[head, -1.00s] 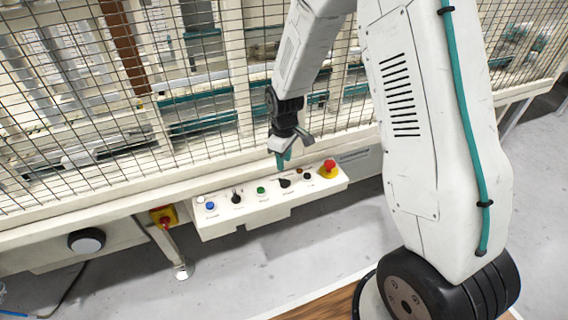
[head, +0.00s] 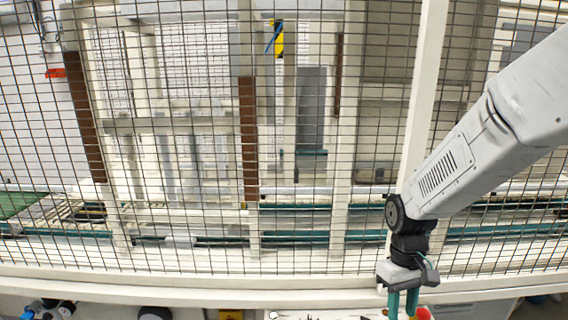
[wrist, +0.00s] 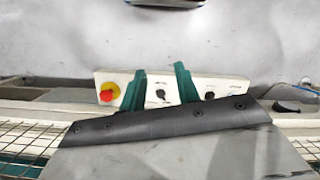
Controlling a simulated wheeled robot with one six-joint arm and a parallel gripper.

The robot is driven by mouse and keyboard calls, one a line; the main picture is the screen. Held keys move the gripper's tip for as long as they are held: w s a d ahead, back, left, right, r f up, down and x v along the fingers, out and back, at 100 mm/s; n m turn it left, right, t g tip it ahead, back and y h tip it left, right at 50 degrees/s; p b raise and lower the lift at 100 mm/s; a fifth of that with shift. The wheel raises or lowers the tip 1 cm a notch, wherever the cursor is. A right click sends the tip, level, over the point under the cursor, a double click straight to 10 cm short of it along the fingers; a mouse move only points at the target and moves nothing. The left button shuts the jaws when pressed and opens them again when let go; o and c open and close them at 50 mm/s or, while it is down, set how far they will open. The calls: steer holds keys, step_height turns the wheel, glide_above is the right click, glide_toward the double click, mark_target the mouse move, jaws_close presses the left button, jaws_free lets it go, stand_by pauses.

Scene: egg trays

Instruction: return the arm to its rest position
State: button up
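My gripper (head: 403,304) hangs at the lower right of the head view, with its green fingers pointing down. In the wrist view my gripper (wrist: 160,82) shows two green fingers apart with nothing between them. A dark knob of the white control panel (wrist: 222,83) shows through the gap, behind the fingers. The panel's red button (wrist: 109,93) on a yellow base is left of the fingers. In the head view the red button (head: 422,313) is partly cut off, just right of the fingertips. My arm slopes up to the right from the gripper.
A wire mesh fence (head: 200,150) with cream posts fills most of the head view, behind the gripper. Conveyors with green rails run behind it. A cream beam (head: 200,286) runs along the fence's bottom. Grey floor (wrist: 265,35) shows in the wrist view.

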steer(key=s+d+r+m+t, duration=0.1)
steer(key=s+r+m+t, duration=0.2)
steer(key=s+r, duration=1.4)
steer(key=shift+s+d+r+t, duration=0.2)
steer(key=shift+s+r+t, duration=0.15)
steer(key=shift+s+t, duration=0.25)
stand_by(0.6)
